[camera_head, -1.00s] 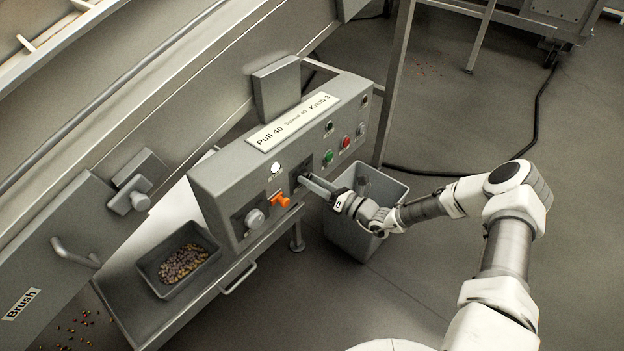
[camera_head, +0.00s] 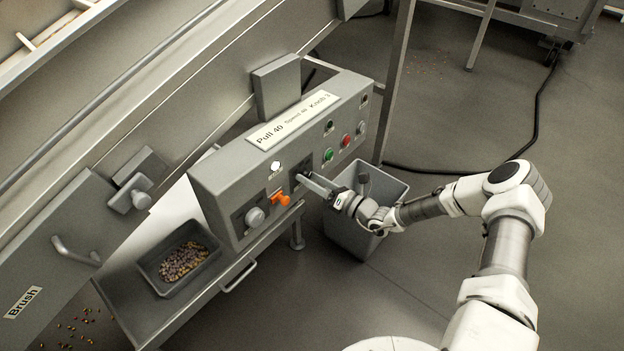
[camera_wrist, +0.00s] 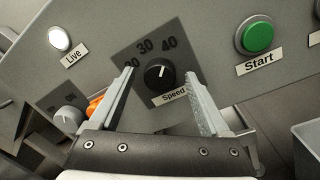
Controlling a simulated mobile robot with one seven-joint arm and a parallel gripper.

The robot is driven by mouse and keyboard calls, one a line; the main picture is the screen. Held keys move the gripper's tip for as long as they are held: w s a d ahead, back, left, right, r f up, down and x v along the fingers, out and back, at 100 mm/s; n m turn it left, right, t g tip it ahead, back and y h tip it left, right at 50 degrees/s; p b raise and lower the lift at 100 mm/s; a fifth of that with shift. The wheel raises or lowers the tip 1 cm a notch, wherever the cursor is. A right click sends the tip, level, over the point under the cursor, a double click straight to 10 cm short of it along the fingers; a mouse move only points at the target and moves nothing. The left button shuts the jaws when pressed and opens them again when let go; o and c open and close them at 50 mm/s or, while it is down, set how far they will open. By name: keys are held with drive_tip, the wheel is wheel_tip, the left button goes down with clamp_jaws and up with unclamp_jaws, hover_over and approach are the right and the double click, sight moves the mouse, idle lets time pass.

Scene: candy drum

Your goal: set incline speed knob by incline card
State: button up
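The incline card (camera_head: 295,121) on top of the control box reads "Pull 40", "Speed 40" in smaller letters and "Knob 3". The black speed knob (camera_wrist: 160,75) sits on a dark dial plate marked 20, 30 and 40, above a "Speed" label. Its white pointer line is nearly upright, close to the 30. My gripper (camera_wrist: 160,84) is open, with one finger on each side of the knob in the wrist view and a gap to it on both sides. In the head view my gripper (camera_head: 305,178) is at the box face and hides most of the dial.
A green Start button (camera_wrist: 259,34) is right of the dial; a lit Live lamp (camera_wrist: 60,38) is left. An orange switch (camera_head: 280,199) and a grey knob (camera_head: 255,217) are left of my gripper. A grey bin (camera_head: 355,238) stands below my arm.

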drive_tip(key=p+v, duration=0.1)
drive_tip(key=v, duration=1.6)
drive_tip(key=shift+d+p, duration=0.2)
drive_tip(key=shift+p, duration=0.1)
drive_tip(key=shift+s, duration=0.1)
drive_tip(key=s+r+n+g+h+p, duration=0.1)
drive_tip(key=s+r+n+h+p, duration=0.2)
drive_tip(key=r, duration=1.2)
drive_tip(key=s+d+r+n+g+h+p, duration=0.1)
drive_tip(key=s+r+n+g+h+p, duration=0.1)
drive_tip(key=s+r+n+h, duration=0.5)
drive_tip(key=s+d+r+n+g+h+p, duration=0.1)
drive_tip(key=s+r+n+h+p, duration=0.4)
drive_tip(key=s+r+n, duration=0.8)
wheel_tip(320, 180, up, 10)
drive_tip(key=n+g, duration=0.1)
drive_tip(key=n, duration=0.8)
drive_tip(key=shift+s+r, duration=0.25)
drive_tip(key=shift+s, duration=0.05)
